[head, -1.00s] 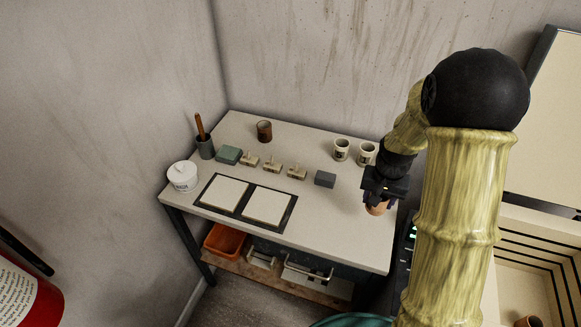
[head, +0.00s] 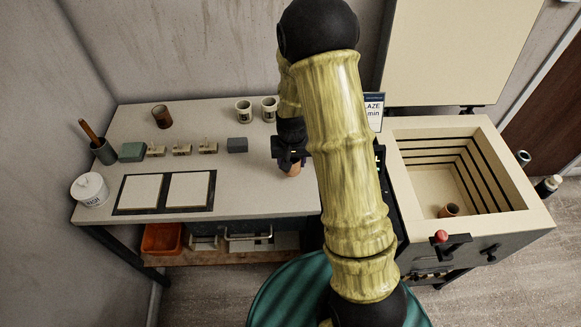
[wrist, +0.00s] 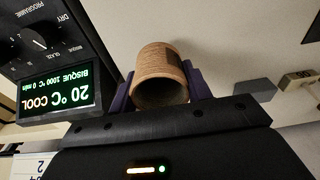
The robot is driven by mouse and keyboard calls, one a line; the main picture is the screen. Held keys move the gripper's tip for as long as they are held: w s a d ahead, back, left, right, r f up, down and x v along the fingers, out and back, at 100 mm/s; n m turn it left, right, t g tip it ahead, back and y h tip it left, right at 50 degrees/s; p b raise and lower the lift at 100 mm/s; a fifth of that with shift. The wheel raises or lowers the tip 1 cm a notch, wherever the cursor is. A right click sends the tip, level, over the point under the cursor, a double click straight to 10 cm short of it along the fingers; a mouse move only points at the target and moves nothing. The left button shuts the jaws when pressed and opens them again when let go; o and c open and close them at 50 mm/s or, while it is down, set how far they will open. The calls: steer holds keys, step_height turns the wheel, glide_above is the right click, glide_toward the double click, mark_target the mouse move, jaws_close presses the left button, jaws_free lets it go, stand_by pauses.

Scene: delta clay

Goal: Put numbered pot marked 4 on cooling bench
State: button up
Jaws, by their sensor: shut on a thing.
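My gripper (head: 290,158) is shut on a small terracotta-coloured pot (head: 293,171), seen over the right part of the pale-topped bench (head: 262,192). In the wrist view the pot (wrist: 160,68) sits between the purple fingertips (wrist: 160,84) with its dark open mouth towards the camera. A dark patch shows on its side, but I cannot read a number. Whether the pot touches the bench top is unclear. Another brown pot (head: 449,210) is inside the open kiln (head: 535,217).
The bench holds two dark-framed pale tiles (head: 143,191), small stamps (head: 182,150), a grey block (head: 237,145), two pale cups (head: 244,110), a brown pot (head: 162,116) and a white lidded jar (head: 90,189). The kiln's control panel (wrist: 50,45) is close to my gripper.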

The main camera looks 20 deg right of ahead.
steer(key=shift+f, duration=1.85)
steer(key=shift+f, duration=0.1)
steer(key=o, duration=1)
steer(key=shift+s+r, duration=0.15)
steer(key=shift+r, duration=0.1)
steer(key=r, duration=0.7)
steer(key=s+r, duration=0.1)
steer(key=r, duration=0.3)
steer(key=shift+s+a+r, duration=0.1)
steer(key=shift+a+r, duration=0.05)
steer(key=shift+r, duration=0.15)
